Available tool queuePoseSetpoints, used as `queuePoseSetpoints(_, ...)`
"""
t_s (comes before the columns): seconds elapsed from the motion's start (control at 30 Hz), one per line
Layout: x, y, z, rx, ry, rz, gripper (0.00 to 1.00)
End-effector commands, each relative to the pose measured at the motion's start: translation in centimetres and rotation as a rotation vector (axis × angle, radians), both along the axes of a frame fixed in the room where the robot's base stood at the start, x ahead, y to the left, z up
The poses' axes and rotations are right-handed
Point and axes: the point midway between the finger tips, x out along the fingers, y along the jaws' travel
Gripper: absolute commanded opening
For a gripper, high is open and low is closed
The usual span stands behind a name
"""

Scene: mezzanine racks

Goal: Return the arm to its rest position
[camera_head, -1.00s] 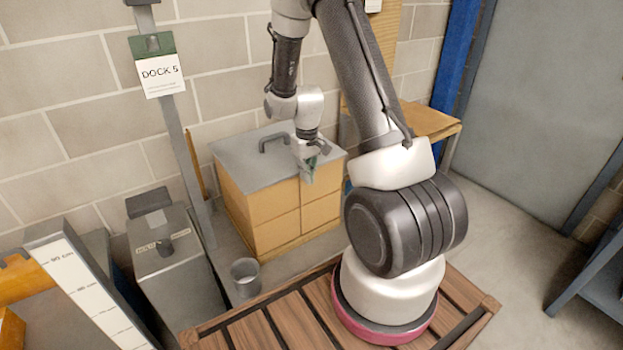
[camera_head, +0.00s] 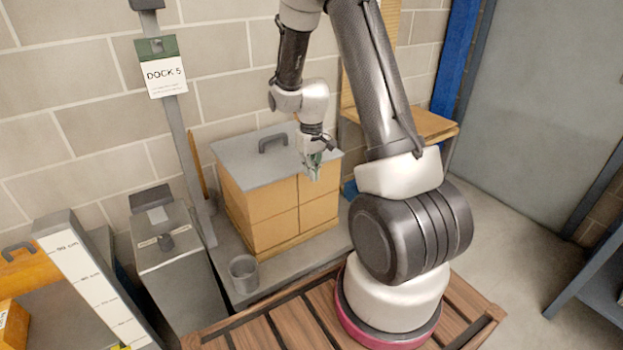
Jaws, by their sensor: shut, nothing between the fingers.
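My arm stands on its pink-ringed base on the wooden slatted deck, with the upper links rising out of the top of the view. The forearm hangs down to the left. My gripper (camera_head: 314,170) points downward, shut and empty, in front of the right part of the grey-lidded wooden box. From this angle I cannot tell the exact gap between the fingertips and the box.
The wooden box (camera_head: 272,219) has a dark handle on its lid. A small grey cup (camera_head: 244,273), a grey bin (camera_head: 178,270) and a post with a DOCK 5 sign (camera_head: 163,75) are left of it. A measuring board (camera_head: 92,280) stands far left. Floor (camera_head: 508,235) at right is clear.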

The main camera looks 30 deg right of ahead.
Motion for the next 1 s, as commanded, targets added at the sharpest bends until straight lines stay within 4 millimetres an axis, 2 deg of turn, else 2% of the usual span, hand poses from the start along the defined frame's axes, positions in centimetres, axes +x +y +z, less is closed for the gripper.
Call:
queuePoseSetpoints(0.33, 0.1, 0.0, 5.4, 0.0, -0.003, 0.0, 0.0)
queuePoseSetpoints(0.5, 0.0, 0.0, 6.6, 0.0, -0.001, 0.0, 0.0)
queuePoseSetpoints(0.67, -0.1, 0.0, 6.7, 0.0, 0.002, -0.005, 0.0)
queuePoseSetpoints(0.77, -1.4, 0.1, 6.5, 0.005, 0.05, -0.028, 0.0)
queuePoseSetpoints(0.87, -4.6, 0.5, 6.4, 0.01, 0.127, -0.052, 0.0)
queuePoseSetpoints(1.0, -8.8, 1.2, 10.5, 0.009, 0.144, -0.079, 0.0)
